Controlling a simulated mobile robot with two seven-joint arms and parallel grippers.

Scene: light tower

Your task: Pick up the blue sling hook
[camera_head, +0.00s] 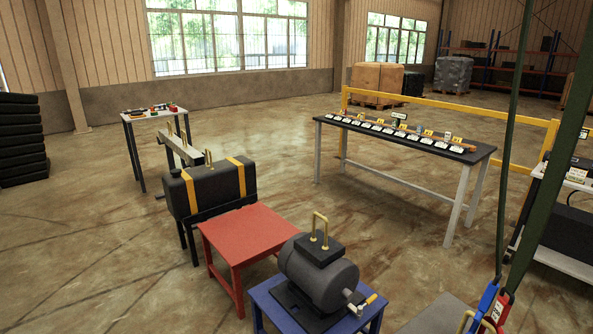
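The blue sling hook (487,297) hangs at the lower right, at the lower end of a thin dark green strap (507,130). A gold-coloured hook end (465,320) shows below its blue body, close to the bottom edge. A red sling hook (501,307) hangs right beside it on a wider green strap (548,170). The two hooks overlap closely in the picture, and I cannot tell whether they touch. Neither of my grippers is in view.
A grey motor (320,275) with a gold lifting handle stands on a blue table (262,297). A red table (240,232) and a black tank (205,190) with yellow bands stand behind it. A long workbench (470,157) holds several small parts. Open floor (400,230) lies between.

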